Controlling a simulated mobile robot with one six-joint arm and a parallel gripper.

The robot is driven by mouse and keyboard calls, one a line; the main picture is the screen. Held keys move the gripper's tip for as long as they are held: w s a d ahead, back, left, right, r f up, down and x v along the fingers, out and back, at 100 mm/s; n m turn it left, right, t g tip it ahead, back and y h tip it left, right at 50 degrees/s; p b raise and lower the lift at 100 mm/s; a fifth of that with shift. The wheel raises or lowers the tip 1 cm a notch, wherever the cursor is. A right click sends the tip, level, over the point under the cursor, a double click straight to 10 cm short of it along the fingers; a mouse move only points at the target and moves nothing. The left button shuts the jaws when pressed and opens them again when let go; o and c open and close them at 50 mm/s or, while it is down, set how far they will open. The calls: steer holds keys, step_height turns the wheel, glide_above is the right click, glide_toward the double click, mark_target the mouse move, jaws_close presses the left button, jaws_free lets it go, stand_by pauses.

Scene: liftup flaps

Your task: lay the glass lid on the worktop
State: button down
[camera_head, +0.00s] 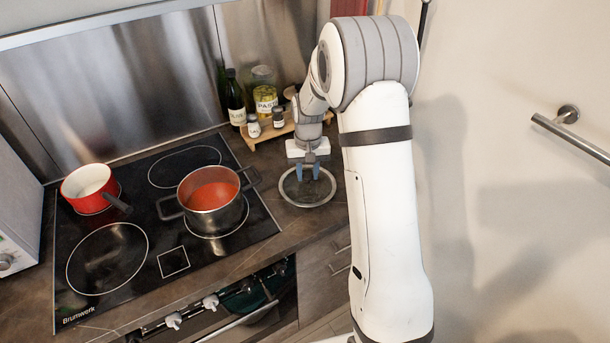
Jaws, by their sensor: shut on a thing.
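The glass lid (320,193) is a round, see-through disc with a light metal rim. It shows at or just above the dark worktop (259,161), to the right of the cooktop. It looks level, but I cannot tell whether its rim touches the worktop. My gripper (308,172) points down over the middle of the lid, with its blue fingertips shut on it. The lid's knob is hidden between the fingers. A steel pot (213,203) of red sauce stands uncovered on the cooktop, left of the lid.
A red saucepan (89,190) stands on the black cooktop (108,258). Behind my gripper, a wooden rack (266,135) holds a dark bottle (235,98), a pasta jar (264,92) and small shakers. The worktop's front edge lies close to the lid. A wall rail (575,138) is at right.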

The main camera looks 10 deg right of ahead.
mark_target(308, 175)
steer(key=shift+w+f, duration=0.1)
steer(key=shift+f, duration=0.8)
steer(key=c, duration=1.1)
jaws_free()
steer(key=shift+f, duration=0.1)
step_height(308, 175, up, 12)
steer(key=b, duration=0.1)
steer(key=s+r+t, duration=0.1)
steer(key=s+r, duration=0.3)
steer(key=s, duration=0.3)
steer(key=s+r+t, duration=0.1)
steer(key=s+r, duration=0.3)
steer(key=s, duration=0.4)
steer(key=shift+n+t, duration=0.5)
steer(key=shift+t, duration=0.1)
steer(key=s, duration=0.4)
steer(key=s+f, duration=0.1)
steer(key=s, duration=0.9)
steer(key=shift+a+f, duration=0.2)
